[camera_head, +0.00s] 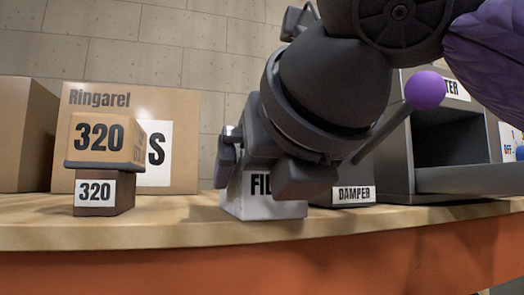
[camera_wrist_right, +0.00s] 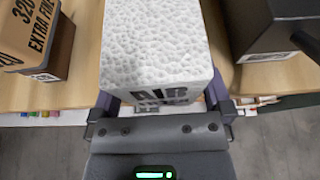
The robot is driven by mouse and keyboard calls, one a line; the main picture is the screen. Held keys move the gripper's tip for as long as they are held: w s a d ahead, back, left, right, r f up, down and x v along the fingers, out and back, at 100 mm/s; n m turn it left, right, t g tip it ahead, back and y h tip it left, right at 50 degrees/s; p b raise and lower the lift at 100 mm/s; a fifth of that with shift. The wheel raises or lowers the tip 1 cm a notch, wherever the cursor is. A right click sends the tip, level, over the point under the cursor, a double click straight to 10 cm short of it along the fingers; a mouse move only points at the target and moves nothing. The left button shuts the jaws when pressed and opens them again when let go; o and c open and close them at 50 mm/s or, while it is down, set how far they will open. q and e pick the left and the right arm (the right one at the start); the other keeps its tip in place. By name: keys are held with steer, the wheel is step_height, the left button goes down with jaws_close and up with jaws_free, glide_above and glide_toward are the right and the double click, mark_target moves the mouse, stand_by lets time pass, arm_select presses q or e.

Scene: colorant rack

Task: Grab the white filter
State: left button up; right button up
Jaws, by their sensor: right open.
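The white filter (camera_head: 262,207) is a pale block with dark lettering standing on the wooden shelf, partly hidden behind my right gripper in the head view. In the right wrist view the filter (camera_wrist_right: 155,45) shows a white, pitted top and a lettered front. My right gripper (camera_head: 264,172) is open, with one finger at each side of the filter's near end; its fingers also show in the wrist view (camera_wrist_right: 161,104). I cannot tell whether they touch it. My left gripper is not in view.
Two stacked blocks marked 320 (camera_head: 101,138) stand left of the filter. A grey damper box (camera_head: 353,194) stands close on its right, below a lever with a purple knob (camera_head: 425,90). A grey open housing (camera_head: 445,180) is further right. Cardboard boxes (camera_head: 180,105) stand behind.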

steer(key=shift+w+a, duration=0.2)
steer(key=shift+w, duration=0.05)
steer(key=shift+s+f, duration=0.1)
steer(key=shift+s, duration=0.15)
steer(key=c, duration=1)
steer(key=shift+o, duration=0.2)
